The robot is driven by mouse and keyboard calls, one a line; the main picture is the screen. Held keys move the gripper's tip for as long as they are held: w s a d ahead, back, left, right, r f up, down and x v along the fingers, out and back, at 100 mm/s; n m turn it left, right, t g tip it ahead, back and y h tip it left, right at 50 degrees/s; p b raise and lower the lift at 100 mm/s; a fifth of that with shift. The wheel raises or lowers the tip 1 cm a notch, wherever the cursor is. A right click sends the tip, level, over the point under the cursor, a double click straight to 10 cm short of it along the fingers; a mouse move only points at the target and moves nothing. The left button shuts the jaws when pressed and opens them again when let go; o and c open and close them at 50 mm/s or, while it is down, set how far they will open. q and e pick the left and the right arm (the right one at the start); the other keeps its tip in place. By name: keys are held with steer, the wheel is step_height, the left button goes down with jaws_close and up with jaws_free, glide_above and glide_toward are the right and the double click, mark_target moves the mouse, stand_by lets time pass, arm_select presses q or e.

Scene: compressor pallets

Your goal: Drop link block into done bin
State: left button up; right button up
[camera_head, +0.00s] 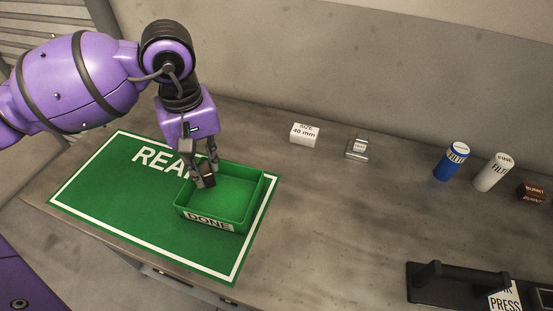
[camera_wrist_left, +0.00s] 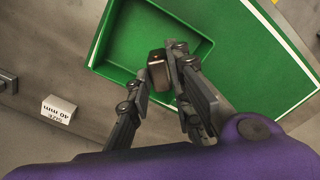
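My right gripper is not in view.
The bin stands on a green mat (camera_head: 110,200) with a white border. A white 40 mm size box (camera_head: 304,135) and a grey metal block (camera_head: 358,149) lie to its right. Blue (camera_head: 452,161) and white (camera_head: 493,172) canisters stand farther right, near a black press fixture (camera_head: 450,287).

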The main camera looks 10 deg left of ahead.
arm_select(q)
steer(key=o, duration=0.4)
step_height(320, 180, up, 12)
stand_by(0.5)
steer(key=shift+s, duration=0.1)
stand_by(0.3)
